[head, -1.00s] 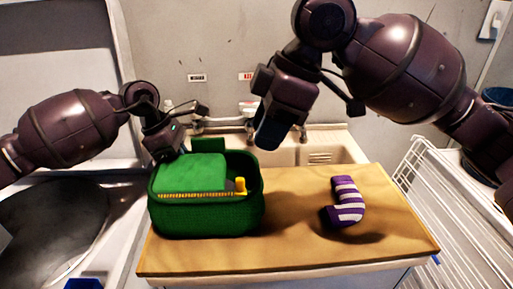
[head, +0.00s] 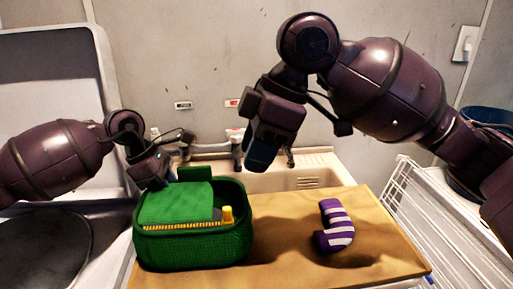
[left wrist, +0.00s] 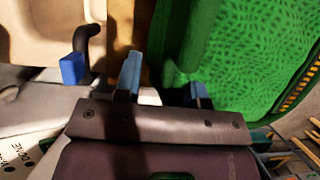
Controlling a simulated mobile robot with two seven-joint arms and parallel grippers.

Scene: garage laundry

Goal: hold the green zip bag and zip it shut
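The green zip bag (head: 195,250) stands on the wooden worktop (head: 285,250) at left of centre in the head view. Its green flap (head: 177,203) covers the left part of the top, and the right part gapes open. Yellow zip teeth (head: 182,226) run along the flap's front edge to an upright yellow pull (head: 227,214). My left gripper (head: 152,183) is at the bag's back left edge. In the left wrist view its blue-tipped fingers (left wrist: 163,84) are apart, near the bag's edge (left wrist: 190,45). My right gripper (head: 260,158) hangs above and behind the bag, apart from it; its fingertip gap is hidden.
A purple and white striped curved object (head: 336,228) lies to the right of the bag. A sink (head: 290,178) with taps is behind the worktop. A white wire rack (head: 415,205) stands at right, and a round dark opening (head: 45,245) is at left. The worktop between bag and striped object is clear.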

